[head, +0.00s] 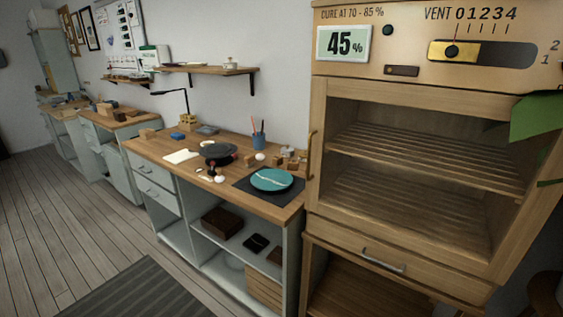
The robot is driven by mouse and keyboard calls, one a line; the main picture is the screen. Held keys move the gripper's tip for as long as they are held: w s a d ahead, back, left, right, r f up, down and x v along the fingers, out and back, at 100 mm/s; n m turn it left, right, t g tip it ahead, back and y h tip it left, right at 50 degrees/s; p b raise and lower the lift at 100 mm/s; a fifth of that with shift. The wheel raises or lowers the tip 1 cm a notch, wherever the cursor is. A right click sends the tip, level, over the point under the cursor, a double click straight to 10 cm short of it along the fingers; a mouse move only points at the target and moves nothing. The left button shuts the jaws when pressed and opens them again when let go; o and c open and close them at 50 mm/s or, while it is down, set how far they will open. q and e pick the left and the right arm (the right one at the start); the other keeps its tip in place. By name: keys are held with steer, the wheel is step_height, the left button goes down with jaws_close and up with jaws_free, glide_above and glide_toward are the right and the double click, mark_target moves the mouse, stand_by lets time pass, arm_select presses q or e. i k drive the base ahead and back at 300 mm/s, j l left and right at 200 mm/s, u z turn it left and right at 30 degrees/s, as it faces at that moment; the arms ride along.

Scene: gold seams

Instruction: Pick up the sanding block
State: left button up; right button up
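I cannot tell for certain which object is the sanding block. On the workbench (235,200), a small blue block (178,135) lies toward the back left. Several small brown blocks (290,163) stand at the right end near the cabinet. All are small and far off in the head view. Neither of my grippers is in view.
A teal plate with a pale seam (271,179) lies on a dark mat (242,185). A dark round stand (215,152) and a brush cup (259,140) share the bench. A wooden cabinet (318,190) with slatted shelves stands right. Floor (60,220) at left is open.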

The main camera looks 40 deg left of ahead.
mark_target(277, 161)
steer(key=z, duration=0.35)
steer(key=k+j+z, duration=0.1)
steer(key=j+z, duration=0.3)
steer(key=k+j+z, duration=0.2)
steer(key=j+z, duration=0.25)
steer(key=k+j+z, duration=0.2)
steer(key=z, duration=0.2)
steer(key=j, duration=0.15)
